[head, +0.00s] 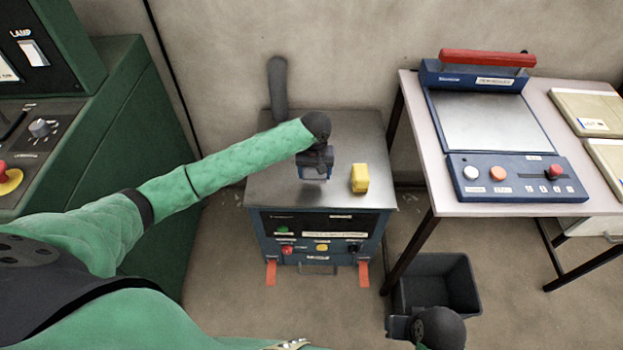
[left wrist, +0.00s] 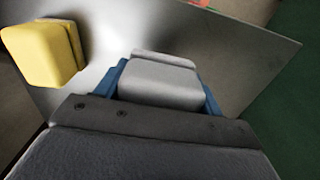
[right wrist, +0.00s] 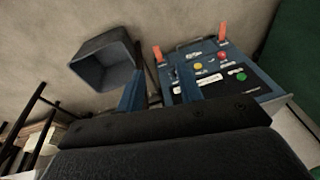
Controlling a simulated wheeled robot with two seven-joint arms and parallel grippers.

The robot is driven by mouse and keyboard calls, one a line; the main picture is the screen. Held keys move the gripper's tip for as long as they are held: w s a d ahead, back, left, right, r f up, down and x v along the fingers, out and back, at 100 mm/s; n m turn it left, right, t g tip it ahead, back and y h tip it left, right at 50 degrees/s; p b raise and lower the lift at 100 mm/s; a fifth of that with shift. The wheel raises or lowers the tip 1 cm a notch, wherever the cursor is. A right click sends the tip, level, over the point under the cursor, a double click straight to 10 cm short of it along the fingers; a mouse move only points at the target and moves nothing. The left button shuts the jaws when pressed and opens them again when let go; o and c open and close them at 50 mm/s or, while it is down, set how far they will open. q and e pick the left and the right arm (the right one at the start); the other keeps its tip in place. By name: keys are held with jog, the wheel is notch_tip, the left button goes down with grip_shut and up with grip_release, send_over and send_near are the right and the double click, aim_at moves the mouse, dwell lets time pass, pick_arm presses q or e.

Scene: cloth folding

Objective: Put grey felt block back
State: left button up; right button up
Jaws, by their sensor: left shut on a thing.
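The grey felt block (head: 313,173) is between the fingers of my left gripper (head: 315,168), over the metal top of the blue cabinet (head: 358,200). In the left wrist view the pale grey block (left wrist: 160,80) sits between both blue fingers, which press on its sides. I cannot tell whether its underside touches the metal top. A yellow block (head: 359,178) stands on the top just right of the gripper; it also shows in the left wrist view (left wrist: 40,55). My right gripper (right wrist: 160,90) shows its blue fingers apart with nothing between them, away from the cabinet top.
A dark lever (head: 278,90) rises at the cabinet's back left. The cabinet front has buttons (head: 322,246). A dark bin (head: 440,285) stands on the floor at right. A table (head: 410,100) with a blue device (head: 480,110) is at right, a green console (head: 140,140) at left.

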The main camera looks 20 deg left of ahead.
aim_at(311, 187)
pick_arm(q)
jog(key=shift+a+f, duration=0.3)
jog(key=shift+a, duration=0.15)
notch_tip(311, 187, down, 4)
jog(key=shift+s+r+p, duration=0.1)
jog(key=shift+r+p, duration=0.15)
jog(key=shift+p, duration=0.2)
jog(key=shift+f, duration=0.25)
pick_arm(e)
jog(key=shift+s+d+r, duration=0.2)
jog(key=shift+d+r, duration=0.15)
jog(key=shift+d, duration=0.15)
jog(key=shift+s+d+r, duration=0.15)
jog(key=shift+d+r, duration=0.15)
jog(key=shift+d, duration=0.15)
jog(key=shift+a+r, duration=0.1)
jog(key=shift+a, duration=0.05)
pick_arm(q)
jog(key=o, duration=0.9)
jog(key=shift+o, duration=0.2)
pick_arm(e)
jog(key=shift+a, duration=0.1)
